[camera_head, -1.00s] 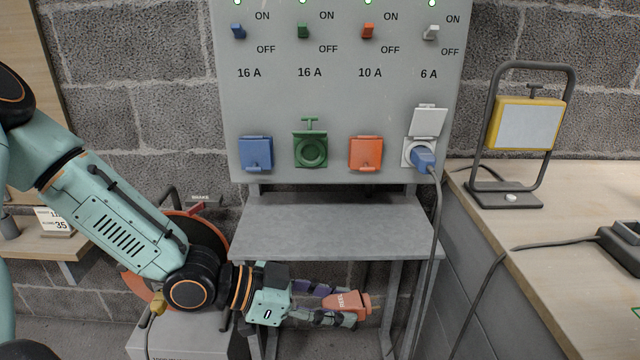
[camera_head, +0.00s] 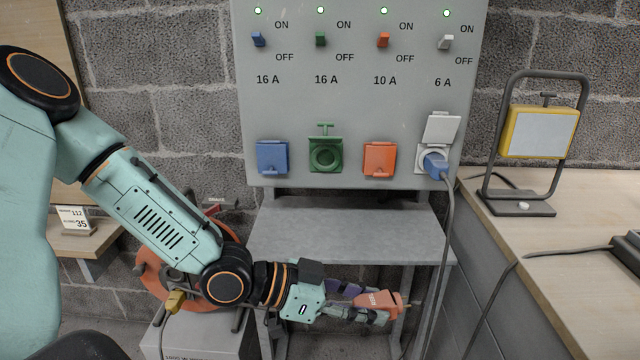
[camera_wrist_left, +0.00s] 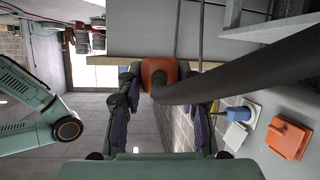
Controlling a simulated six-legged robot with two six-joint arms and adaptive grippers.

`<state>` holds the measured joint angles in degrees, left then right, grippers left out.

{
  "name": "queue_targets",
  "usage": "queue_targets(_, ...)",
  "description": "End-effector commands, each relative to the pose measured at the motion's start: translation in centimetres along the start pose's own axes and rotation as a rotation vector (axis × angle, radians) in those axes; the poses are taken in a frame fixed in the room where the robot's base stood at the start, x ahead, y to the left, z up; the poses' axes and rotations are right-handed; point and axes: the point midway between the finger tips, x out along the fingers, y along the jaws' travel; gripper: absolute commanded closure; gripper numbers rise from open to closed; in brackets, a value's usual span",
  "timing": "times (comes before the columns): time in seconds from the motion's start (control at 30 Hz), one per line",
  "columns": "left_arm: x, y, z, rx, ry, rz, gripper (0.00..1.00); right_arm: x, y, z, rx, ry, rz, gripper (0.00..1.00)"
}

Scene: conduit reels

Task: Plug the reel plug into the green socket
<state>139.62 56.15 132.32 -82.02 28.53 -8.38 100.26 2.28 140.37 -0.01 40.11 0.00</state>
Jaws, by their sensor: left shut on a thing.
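My left gripper (camera_head: 362,304) is shut on the orange reel plug (camera_head: 382,300), low in front of the panel's shelf. The plug points right in the head view, below socket height and apart from the panel. In the left wrist view, the plug (camera_wrist_left: 158,70) sits between the fingers, with a thick dark cable crossing right. The green socket (camera_head: 325,154) is on the panel, up and left of the plug; its round face shows and its lid is raised. My right gripper is in neither view.
A blue covered socket (camera_head: 272,157) and an orange covered socket (camera_head: 380,159) flank the green one. A blue plug (camera_head: 435,165) sits in the grey socket, its cable hanging down. The grey shelf (camera_head: 350,235) juts out below. The orange reel (camera_head: 150,275) stands behind my left arm.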

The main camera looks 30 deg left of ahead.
Motion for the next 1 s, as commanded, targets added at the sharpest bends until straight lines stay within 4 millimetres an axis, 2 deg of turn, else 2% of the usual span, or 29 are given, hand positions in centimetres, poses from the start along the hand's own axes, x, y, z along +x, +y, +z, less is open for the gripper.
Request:
queue_targets(0.17,-0.1,-2.0,-3.3,-0.255,0.036,-0.12,0.92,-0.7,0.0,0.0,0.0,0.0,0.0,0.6)
queue_targets(0.27,-0.4,-4.2,-5.4,-0.511,0.113,-0.21,0.92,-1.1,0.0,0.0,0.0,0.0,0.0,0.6)
queue_targets(0.47,-2.2,-9.0,-8.1,-1.004,0.379,-0.33,0.92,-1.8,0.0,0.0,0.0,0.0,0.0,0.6)
queue_targets(0.6,-4.3,-12.3,-9.3,-1.277,0.635,-0.385,0.92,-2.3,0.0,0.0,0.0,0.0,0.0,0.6)
queue_targets(0.8,-7.7,-15.6,-10.3,-1.469,0.951,-0.438,0.92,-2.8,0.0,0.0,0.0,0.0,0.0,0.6)
queue_targets(1.0,-9.6,-16.9,-10.6,-1.522,1.096,-0.466,0.92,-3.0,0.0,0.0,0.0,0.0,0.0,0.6)
